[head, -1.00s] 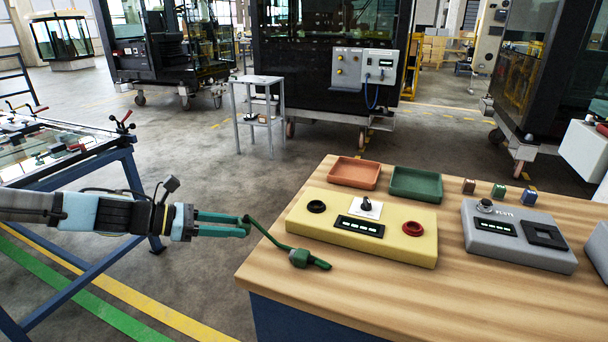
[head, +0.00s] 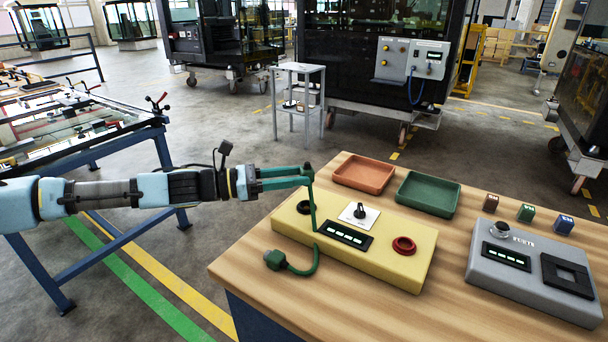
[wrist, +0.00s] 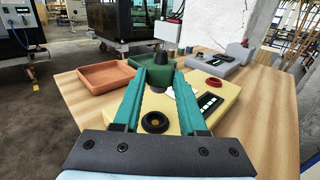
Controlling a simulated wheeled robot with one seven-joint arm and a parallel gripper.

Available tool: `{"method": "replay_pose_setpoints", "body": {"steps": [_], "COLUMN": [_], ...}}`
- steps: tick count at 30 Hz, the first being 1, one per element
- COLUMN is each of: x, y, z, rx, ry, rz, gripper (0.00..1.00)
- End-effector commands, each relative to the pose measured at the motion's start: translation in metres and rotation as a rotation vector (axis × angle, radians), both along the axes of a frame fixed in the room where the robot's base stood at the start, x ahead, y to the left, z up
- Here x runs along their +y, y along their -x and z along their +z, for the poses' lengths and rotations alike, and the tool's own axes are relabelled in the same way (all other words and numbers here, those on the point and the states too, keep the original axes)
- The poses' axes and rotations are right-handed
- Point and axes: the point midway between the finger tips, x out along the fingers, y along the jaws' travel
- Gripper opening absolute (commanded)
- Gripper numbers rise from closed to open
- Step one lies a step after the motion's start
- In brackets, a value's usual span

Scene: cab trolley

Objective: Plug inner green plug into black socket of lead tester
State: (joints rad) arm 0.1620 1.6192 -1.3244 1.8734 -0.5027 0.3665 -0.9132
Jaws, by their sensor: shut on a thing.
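The yellow lead tester (head: 380,265) lies on the wooden table, with a black ring socket (head: 304,207) at its left end and a red ring socket (head: 404,245) at its right. My gripper (head: 308,172) is shut on one green plug (wrist: 158,100) and holds it above the tester near the black socket, apart from it. The black socket shows between my fingers in the wrist view (wrist: 155,122). A green lead (head: 314,215) hangs from the held plug and curves to the other green plug (head: 275,260), which lies on the table before the tester.
An orange tray (head: 364,174) and a green tray (head: 428,193) stand behind the tester. A grey box (head: 530,270) is to the right, with small coloured blocks (head: 526,212) behind it. A glass-topped frame (head: 80,130) stands left, across open floor.

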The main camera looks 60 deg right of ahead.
Motion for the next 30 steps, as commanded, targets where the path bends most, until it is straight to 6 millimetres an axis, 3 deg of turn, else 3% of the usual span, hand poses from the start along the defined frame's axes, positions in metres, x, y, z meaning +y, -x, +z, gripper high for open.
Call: {"method": "replay_pose_setpoints", "body": {"steps": [18, 30], "x": [0.000, 0.000], "y": [0.000, 0.000], "z": [-0.042, -0.047], "rx": [0.000, -0.001], "ry": [-0.001, -0.001], "rz": [0.000, 0.000], "gripper": [0.00, 0.00]}}
